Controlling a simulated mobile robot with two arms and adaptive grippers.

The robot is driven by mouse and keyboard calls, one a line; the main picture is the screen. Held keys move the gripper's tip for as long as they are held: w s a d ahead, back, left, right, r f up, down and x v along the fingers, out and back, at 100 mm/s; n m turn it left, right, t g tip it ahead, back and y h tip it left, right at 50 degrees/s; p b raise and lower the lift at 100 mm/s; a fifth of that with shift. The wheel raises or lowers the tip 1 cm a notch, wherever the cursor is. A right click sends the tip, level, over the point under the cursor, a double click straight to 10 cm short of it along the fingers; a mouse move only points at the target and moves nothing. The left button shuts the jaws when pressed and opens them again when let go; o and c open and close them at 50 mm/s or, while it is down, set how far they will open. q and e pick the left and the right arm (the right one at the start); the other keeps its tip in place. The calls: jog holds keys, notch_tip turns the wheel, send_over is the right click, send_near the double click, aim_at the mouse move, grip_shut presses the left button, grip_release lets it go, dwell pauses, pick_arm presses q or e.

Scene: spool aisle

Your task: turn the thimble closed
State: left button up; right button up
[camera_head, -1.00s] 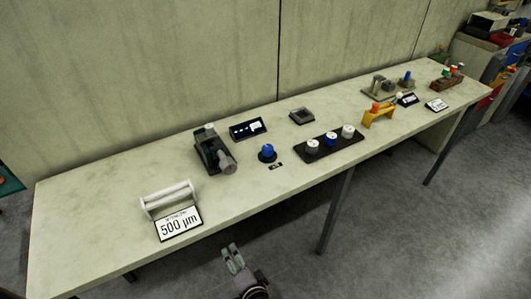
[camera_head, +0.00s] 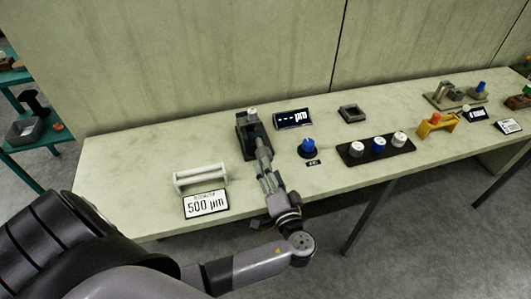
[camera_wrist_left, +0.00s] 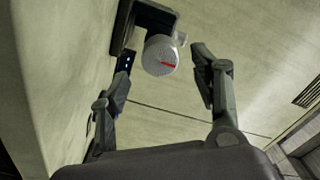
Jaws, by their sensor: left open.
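The thimble (camera_wrist_left: 160,55) is a pale grey round knob with a red mark on its face, in the left wrist view. It sits on a dark gauge body (camera_wrist_left: 153,14), which also stands on the bench in the head view (camera_head: 243,128). In the head view my left gripper (camera_head: 262,155) is in front of the gauge and hides the thimble. In the left wrist view my left gripper (camera_wrist_left: 162,76) is open, with one finger on each side of the thimble's near end and nothing held. My right gripper does not show.
A sign reading 500 µm (camera_head: 206,203) stands by a white rack (camera_head: 201,178). A dark display (camera_head: 293,118) shows dashes and µm. A blue knob (camera_head: 308,146) and a dark strip with several knobs (camera_head: 368,158) are to the right. The bench's left part (camera_head: 130,165) is clear.

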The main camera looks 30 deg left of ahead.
aim_at(264, 155)
pick_arm(q)
jog(key=p+x, duration=0.1)
jog(key=x, duration=0.5)
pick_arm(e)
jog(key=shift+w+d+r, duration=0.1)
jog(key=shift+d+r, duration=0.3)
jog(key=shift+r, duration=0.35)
pick_arm(q)
jog(key=shift+c, duration=0.3)
jog(key=c, duration=1.1)
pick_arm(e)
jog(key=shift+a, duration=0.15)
